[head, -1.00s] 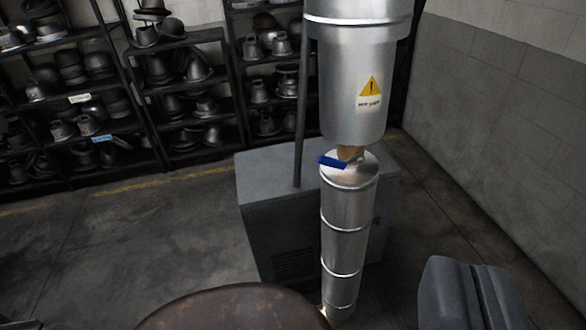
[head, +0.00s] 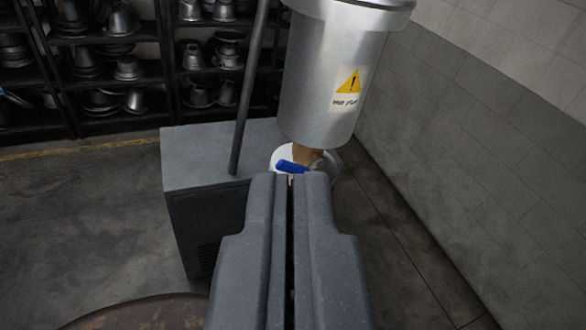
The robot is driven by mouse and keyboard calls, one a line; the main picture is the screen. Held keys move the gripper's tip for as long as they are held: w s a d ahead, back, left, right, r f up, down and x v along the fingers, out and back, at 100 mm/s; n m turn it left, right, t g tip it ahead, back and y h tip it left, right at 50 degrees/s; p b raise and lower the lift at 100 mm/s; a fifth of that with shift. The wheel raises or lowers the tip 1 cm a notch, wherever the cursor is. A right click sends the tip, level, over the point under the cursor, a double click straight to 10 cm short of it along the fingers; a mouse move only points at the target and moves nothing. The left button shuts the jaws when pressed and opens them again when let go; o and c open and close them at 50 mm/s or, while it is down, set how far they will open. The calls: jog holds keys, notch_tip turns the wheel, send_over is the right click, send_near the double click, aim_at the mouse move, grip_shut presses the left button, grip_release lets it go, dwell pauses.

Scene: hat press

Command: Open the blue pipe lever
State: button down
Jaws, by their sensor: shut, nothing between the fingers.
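My gripper (head: 290,178) is shut and empty. Its dark grey fingers point at the lever, with their tips just below it in the picture. I cannot tell whether the tips touch the lever. The gripper hides most of the lower pipe.
A large silver cylinder (head: 325,75) with a yellow warning label hangs above the valve. A grey cabinet (head: 205,160) stands behind, with a thin dark pole (head: 250,90) rising from it. Hat-form shelves (head: 110,60) stand at the back left. A round brown surface (head: 140,312) is at the lower left.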

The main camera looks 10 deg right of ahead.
jog(key=w+a+f+n+t+h+b, duration=0.1)
jog(key=w+f+n+t+h+b, duration=0.2)
jog(key=w+f+n, duration=1.15)
notch_tip(320, 180, down, 22)
jog(key=w+n+t+y+b, duration=0.1)
jog(key=w+n+t+b, duration=0.15)
jog(key=n+t, duration=0.65)
jog(key=w+d+r+n+g, duration=0.2)
jog(key=w+d+r, duration=0.1)
jog(key=w+r, duration=0.5)
jog(key=shift+w+r, duration=0.15)
jog(key=shift+r, duration=0.8)
jog(key=shift+d, duration=0.1)
